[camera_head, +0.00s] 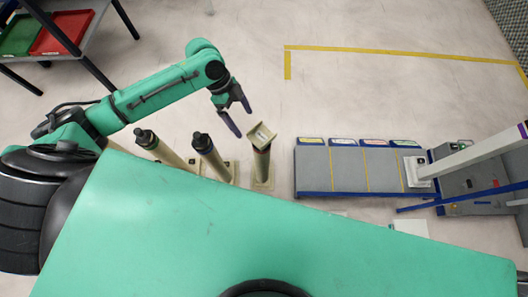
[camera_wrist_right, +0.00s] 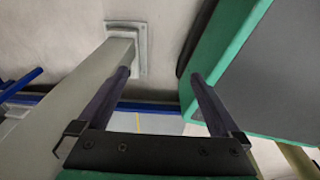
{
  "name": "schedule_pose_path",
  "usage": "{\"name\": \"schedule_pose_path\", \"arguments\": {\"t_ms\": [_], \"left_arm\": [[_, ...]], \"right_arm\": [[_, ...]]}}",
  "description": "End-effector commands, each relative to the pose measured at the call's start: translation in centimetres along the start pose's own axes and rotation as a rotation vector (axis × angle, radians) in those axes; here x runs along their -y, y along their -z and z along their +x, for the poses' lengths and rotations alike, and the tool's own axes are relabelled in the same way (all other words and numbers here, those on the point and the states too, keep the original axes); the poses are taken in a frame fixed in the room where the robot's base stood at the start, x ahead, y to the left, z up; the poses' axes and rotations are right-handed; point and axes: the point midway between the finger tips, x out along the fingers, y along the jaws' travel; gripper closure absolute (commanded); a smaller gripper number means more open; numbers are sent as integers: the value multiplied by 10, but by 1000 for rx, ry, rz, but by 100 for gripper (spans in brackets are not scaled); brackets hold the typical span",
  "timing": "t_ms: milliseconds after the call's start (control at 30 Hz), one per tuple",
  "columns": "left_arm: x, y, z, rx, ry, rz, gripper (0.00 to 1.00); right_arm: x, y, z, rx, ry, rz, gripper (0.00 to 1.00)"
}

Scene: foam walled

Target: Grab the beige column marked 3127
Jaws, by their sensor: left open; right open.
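Three beige columns stand near the middle of the head view. The left column (camera_head: 165,152) and the middle column (camera_head: 213,160) have black caps. The right column (camera_head: 262,165) has a square beige tray-like top (camera_head: 262,134) above a dark collar. No marking 3127 is legible, so I cannot tell which column carries it. My left gripper (camera_head: 241,116) is open and empty, just up and left of the right column's top, apart from it in the picture. My right gripper (camera_wrist_right: 159,77) is open with nothing between its fingers in the right wrist view.
A grey platform (camera_head: 345,168) with blue edging and yellow lines lies to the right. A pale post (camera_head: 480,150) rises there; a similar post (camera_wrist_right: 70,100) passes beside my right gripper. A shelf with red (camera_head: 62,32) and green (camera_head: 20,35) trays stands upper left. Open floor lies upper middle.

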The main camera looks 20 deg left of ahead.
Motion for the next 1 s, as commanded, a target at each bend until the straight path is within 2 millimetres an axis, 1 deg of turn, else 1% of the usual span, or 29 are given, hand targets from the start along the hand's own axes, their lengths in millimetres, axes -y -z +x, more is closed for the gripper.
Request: {"name": "schedule_pose_path", "arguments": {"t_ms": [33, 100, 167, 267, 367, 433, 533, 633, 800, 867, 900, 967, 1000], "left_arm": [[-1, -1, 17, -2, -5, -2, 0], [0, 0, 35, -1, -3, -2, 0], [0, 0, 48, -2, -1, -1, 0], [0, 0, 61, -1, 0, -2, 0], [2, 2, 75, -1, 0, -2, 0], [3, 4, 90, -1, -1, -1, 0], [3, 4, 108, 0, -1, -2, 0], [3, 4, 114, 1, 2, -1, 0], [3, 4, 114, 1, 2, -1, 0], [3, 4, 114, 1, 2, -1, 23], [3, 4, 113, 1, 2, -1, 38], [3, 4, 113, 1, 2, -1, 61], [3, 4, 113, 1, 2, -1, 76]], "right_arm": [[3, -15, 5, 23, 4, 0, 0], [5, -30, 7, 48, 7, 0, 0], [6, -37, 8, 58, 9, 0, 0], [6, -34, 10, 54, 8, -1, 0], [4, -21, 13, 33, 6, -1, 0], [4, -12, 17, 16, 5, -1, 0], [4, -9, 20, 10, 6, -1, 0], [5, -10, 20, 12, 7, -1, 0], [6, -13, 20, 17, 7, -1, 0], [6, -15, 20, 20, 8, -1, 0], [6, -16, 20, 22, 8, 0, 0], [6, -18, 19, 24, 8, 0, 0], [6, -18, 19, 25, 8, 0, 0]]}}
